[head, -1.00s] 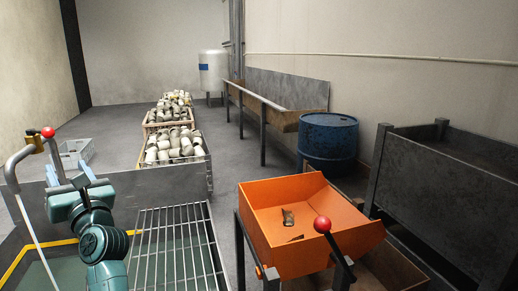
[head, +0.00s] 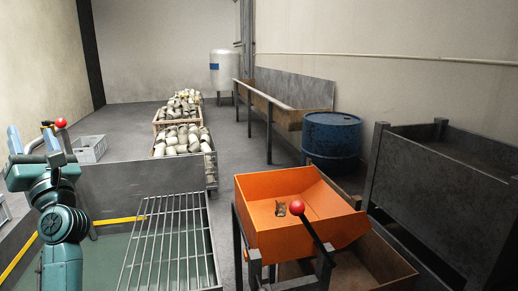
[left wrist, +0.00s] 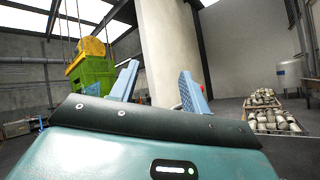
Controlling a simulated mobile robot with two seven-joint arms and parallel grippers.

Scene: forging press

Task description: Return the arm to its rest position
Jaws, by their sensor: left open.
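My left gripper (head: 33,143) is at the left edge of the head view, raised on my teal arm with its two blue fingers pointing up. The fingers stand well apart, and nothing shows between them. The left wrist view also shows the open fingers (left wrist: 158,86), with a pale pillar behind them. A small red ball knob (head: 60,122) on a rod shows beside the fingers in the head view; I cannot tell whether they touch it. My right gripper is in neither view.
An orange chute (head: 325,200) with a small dark piece inside and a red-knobbed lever (head: 297,207) stands right of a wire rack (head: 168,240). A blue drum (head: 331,135), a dark metal bin (head: 440,170) and crates of metal parts (head: 214,170) are beyond. Floor is open between crates and drum.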

